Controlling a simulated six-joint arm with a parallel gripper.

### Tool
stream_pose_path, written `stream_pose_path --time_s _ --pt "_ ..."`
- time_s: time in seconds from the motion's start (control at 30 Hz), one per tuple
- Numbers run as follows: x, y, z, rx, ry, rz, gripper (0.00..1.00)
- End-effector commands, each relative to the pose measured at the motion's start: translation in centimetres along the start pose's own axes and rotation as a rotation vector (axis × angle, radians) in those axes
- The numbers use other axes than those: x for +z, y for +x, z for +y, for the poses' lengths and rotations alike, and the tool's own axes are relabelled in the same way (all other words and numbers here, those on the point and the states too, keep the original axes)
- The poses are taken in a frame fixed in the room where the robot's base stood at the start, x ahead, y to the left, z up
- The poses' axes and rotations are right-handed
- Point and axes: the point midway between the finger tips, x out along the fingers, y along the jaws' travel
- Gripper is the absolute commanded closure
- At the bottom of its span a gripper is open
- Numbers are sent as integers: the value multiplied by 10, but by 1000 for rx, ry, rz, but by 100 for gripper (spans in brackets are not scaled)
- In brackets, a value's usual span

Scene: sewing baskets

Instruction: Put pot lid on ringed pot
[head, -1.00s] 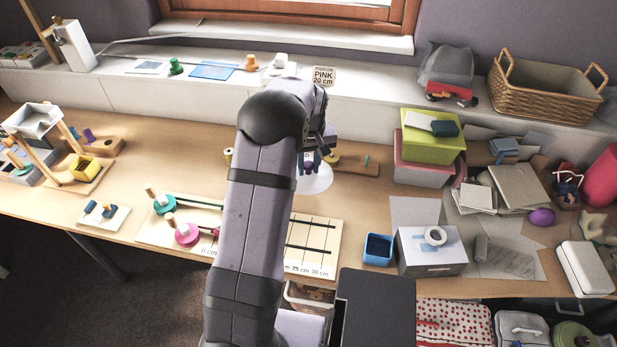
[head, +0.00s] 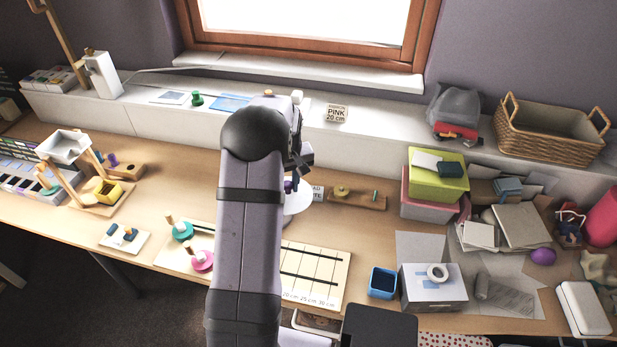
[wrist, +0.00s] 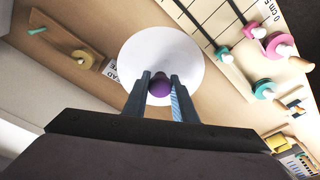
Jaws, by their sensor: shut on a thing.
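The pot lid is a white disc with a purple knob (wrist: 159,88); its disc (wrist: 190,53) fills the middle of the wrist view. In the head view the white disc (head: 298,200) shows partly behind my arm. My gripper (wrist: 160,83) is shut on the purple knob, one finger on each side. It is above the table, but the height of the lid over it is hard to tell. I cannot make out a ringed pot; my arm and the lid hide part of the table.
A wooden board with pegs (head: 357,199) lies right of the lid, with a small text card (head: 318,193) beside it. A ruled board (head: 318,275) with coloured spools lies in front. A blue bin (head: 382,283) and a white box (head: 433,288) stand front right.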

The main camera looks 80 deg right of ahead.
Motion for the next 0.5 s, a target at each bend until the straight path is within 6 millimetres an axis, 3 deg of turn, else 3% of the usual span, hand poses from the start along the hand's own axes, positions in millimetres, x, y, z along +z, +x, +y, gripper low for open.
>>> stream_pose_path --time_s 0.07,0.3,0.37,0.5 --pt "-6 -14 -20 -7 -40 -3 97" --pt "-21 -11 -53 -13 -81 -2 97" --pt "-26 0 -49 -6 -38 0 97" --pt "-42 -1 -41 9 56 2 97"
